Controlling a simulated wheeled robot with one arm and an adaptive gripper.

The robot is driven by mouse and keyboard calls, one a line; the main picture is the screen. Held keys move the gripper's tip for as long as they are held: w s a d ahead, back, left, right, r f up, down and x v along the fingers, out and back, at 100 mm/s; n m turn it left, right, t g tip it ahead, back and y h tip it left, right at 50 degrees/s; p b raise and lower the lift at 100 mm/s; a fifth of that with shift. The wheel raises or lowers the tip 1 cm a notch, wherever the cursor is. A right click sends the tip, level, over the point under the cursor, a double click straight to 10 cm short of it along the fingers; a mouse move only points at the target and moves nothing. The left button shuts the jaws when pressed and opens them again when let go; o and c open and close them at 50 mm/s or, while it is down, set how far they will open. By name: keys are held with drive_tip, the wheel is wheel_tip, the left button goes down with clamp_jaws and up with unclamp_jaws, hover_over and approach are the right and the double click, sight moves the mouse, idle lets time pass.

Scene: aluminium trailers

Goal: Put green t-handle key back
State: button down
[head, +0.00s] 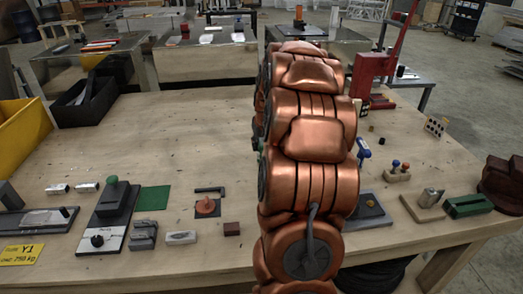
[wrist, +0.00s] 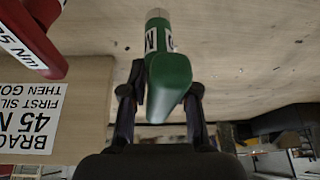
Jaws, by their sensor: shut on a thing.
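The green t-handle key (wrist: 170,80) shows in the middle of the wrist view, a rounded green handle with a white label with dark letters near its upper end. My gripper (wrist: 163,95) is shut on it, with one dark finger on each side. The key's far end points up in the wrist view, and its shaft cannot be made out. In the head view my copper-coloured arm hides the gripper and most of what it holds. A small stand (head: 397,175) with red and blue knobs is right of my arm, and a blue-handled tool (head: 363,150) stands close beside the arm.
The wooden workbench (head: 160,115) carries a holed block (head: 435,126), a red press (head: 375,65), a green block (head: 467,205) and a black device with a green knob (head: 112,182). In the wrist view a red part (wrist: 35,40) and a printed sign (wrist: 28,118) are at left.

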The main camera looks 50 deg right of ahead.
drive_tip(key=shift+f+p, duration=0.85)
drive_tip(key=shift+f, duration=0.85)
drive_tip(key=shift+f, duration=0.2)
drive_tip(key=c, duration=0.9)
unclamp_jaws()
drive_tip(key=shift+r, duration=0.15)
